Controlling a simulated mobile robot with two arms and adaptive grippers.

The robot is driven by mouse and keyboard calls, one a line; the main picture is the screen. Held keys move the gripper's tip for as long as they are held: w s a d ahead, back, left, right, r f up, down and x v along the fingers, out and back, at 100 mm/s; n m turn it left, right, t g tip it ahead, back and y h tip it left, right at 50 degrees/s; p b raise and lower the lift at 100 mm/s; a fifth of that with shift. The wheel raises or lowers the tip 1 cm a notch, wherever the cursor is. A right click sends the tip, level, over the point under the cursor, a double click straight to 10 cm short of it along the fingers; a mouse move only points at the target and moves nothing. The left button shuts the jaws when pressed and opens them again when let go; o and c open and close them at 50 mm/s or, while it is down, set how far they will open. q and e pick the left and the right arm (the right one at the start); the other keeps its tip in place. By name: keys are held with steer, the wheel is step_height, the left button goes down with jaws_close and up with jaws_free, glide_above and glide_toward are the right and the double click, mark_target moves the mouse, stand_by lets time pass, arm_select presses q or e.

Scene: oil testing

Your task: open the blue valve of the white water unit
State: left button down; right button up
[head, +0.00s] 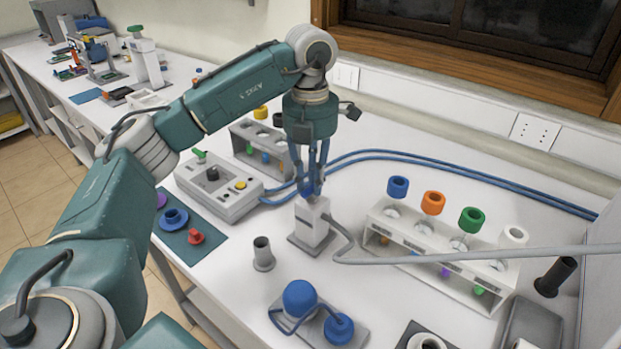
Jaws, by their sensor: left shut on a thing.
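The white water unit (313,226) is an upright white block on a grey base in the middle of the bench, with a grey spout pipe running off to the right. Its blue valve (307,192) is on top and mostly hidden by fingers. My left gripper (311,186) points straight down over the unit, its fingers shut on the blue valve. How far the valve is turned cannot be told. My right gripper is not in view.
A rack (440,258) with blue, orange, green and white caps stands right. A control box (217,187) and another rack (262,145) are left. A grey cup (263,254) and blue spheres (300,299) stand in front. Blue hoses (400,156) run behind.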

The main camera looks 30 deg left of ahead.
mark_target(309, 186)
arm_select(q)
steer(key=shift+w+r+n, duration=0.1)
steer(key=shift+r+n, duration=0.05)
steer(key=shift+n, duration=0.35)
steer(key=c, duration=1.5)
jaws_free()
steer(key=shift+c, duration=0.2)
step_height(309, 186, up, 12)
steer(key=shift+s, duration=0.2)
